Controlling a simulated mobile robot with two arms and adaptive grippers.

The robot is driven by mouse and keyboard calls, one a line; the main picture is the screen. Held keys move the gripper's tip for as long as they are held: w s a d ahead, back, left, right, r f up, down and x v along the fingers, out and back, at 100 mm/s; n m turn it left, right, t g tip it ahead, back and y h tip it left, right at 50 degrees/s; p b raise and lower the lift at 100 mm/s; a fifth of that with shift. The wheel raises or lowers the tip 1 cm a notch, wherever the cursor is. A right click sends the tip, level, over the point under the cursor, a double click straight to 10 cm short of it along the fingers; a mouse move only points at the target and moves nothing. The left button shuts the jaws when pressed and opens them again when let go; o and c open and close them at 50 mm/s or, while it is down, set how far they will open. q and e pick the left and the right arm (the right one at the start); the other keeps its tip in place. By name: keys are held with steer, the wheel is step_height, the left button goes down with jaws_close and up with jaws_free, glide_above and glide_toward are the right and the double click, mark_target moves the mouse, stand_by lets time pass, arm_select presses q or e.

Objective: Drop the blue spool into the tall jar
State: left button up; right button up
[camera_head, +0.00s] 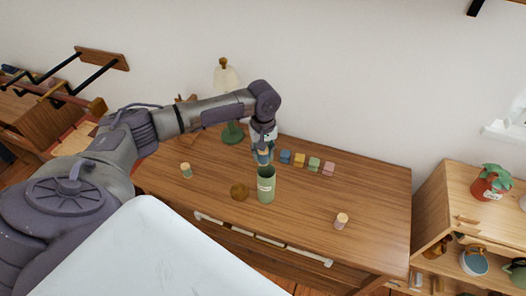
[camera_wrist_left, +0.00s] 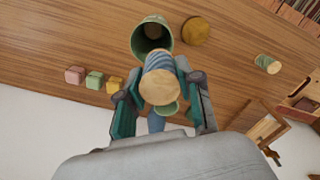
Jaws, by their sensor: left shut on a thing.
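The blue spool (camera_wrist_left: 160,62), with pale wooden ends, is held between the fingers of my left gripper (camera_head: 263,151). It also shows in the head view (camera_head: 263,158), just above the mouth of the tall jar. The tall jar (camera_head: 266,187) is green with a pale label and stands upright and open on the desk. In the left wrist view, the jar's dark mouth (camera_wrist_left: 152,38) lies just beyond the spool's far end, partly covered by it. Whether the spool's lower end touches the rim cannot be told. My right gripper is not in view.
A round brown lid (camera_head: 240,192) lies left of the jar. A green spool (camera_head: 186,170) and a pinkish spool (camera_head: 341,220) stand apart on the desk (camera_head: 375,200). Several coloured cubes (camera_head: 300,160) line up behind the jar.

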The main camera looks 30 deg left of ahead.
arm_select(q)
steer(key=o, duration=1)
steer(key=shift+r, duration=0.1)
step_height(320, 180, up, 12)
